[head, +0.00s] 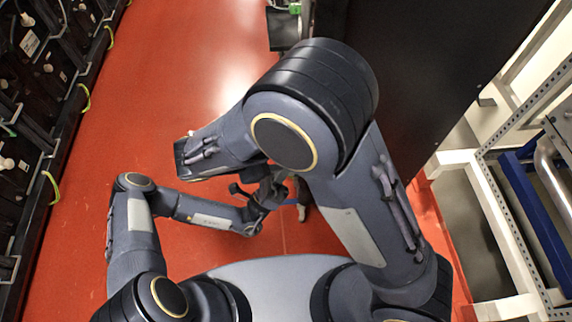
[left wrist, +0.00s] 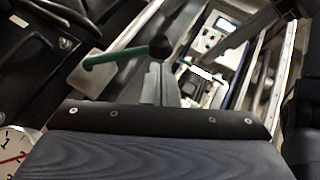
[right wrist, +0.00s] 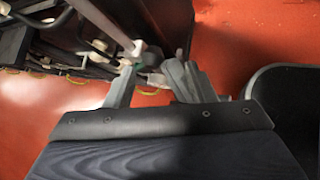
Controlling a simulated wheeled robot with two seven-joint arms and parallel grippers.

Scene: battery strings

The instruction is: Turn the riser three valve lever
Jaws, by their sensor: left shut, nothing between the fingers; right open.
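In the left wrist view a green lever (left wrist: 105,60) ends in a black ball knob (left wrist: 160,47). Which riser it belongs to I cannot read. My left gripper (left wrist: 165,75) is shut and empty, its fingers just below the knob in that picture; whether they touch it I cannot tell. My right gripper (right wrist: 150,78) is open, with its two grey fingers apart. A grey part with a small green patch shows between and beyond its fingertips, too unclear to name. In the head view my right arm hides much of the middle, and no valve lever can be made out.
A dial gauge (left wrist: 12,150) shows at the left wrist view's lower left. Black battery racks (head: 40,90) with cable loops line the left. A dark panel (head: 430,60) and a white frame (head: 500,220) stand right. Red floor (head: 170,70) is open between.

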